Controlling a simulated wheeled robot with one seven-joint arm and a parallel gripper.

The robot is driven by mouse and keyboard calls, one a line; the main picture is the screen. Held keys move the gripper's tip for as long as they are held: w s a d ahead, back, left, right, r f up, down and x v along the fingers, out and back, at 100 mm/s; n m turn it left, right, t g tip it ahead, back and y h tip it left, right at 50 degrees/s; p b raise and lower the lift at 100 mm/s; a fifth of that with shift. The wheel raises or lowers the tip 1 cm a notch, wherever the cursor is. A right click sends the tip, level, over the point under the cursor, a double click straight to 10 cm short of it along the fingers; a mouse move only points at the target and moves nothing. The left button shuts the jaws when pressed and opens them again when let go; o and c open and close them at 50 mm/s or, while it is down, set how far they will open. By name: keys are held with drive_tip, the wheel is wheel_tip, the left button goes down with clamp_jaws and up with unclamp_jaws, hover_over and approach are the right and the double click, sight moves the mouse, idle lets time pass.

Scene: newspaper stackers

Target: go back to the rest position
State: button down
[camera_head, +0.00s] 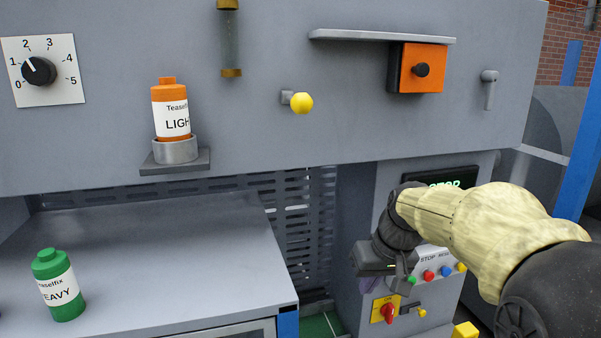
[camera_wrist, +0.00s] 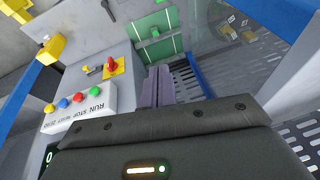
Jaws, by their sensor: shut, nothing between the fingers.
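My gripper (camera_head: 370,286) is in front of the control pedestal at the lower right in the head view, pointing down, partly hidden behind my wrist. In the wrist view its two purple fingers (camera_wrist: 158,87) are together with nothing between them. The fingers are beside the button box (camera_wrist: 85,108) with RUN, STOP and RESET labels, and a red rotary switch on a yellow plate (camera_wrist: 114,65) is just beyond them. I cannot tell whether the gripper touches anything. The same red switch (camera_head: 388,309) shows below the gripper in the head view.
An orange LIGHT bottle (camera_head: 170,110) stands in a holder on the grey panel. A green HEAVY bottle (camera_head: 59,286) stands on the grey table (camera_head: 190,265) at left. A yellow knob (camera_head: 301,103) and an orange box (camera_head: 417,68) stick out of the panel. A blue post (camera_head: 580,150) stands at right.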

drive_tip(key=s+d+f+m+h+b, duration=0.1)
drive_tip(key=s+f+b, duration=0.1)
drive_tip(key=s+f, duration=0.5)
drive_tip(key=s+d+f+m+h+b, duration=0.1)
drive_tip(key=s+f+b, duration=0.2)
drive_tip(key=s+f, duration=0.4)
wheel_tip(320, 180, down, 8)
drive_tip(key=shift+r, duration=0.1)
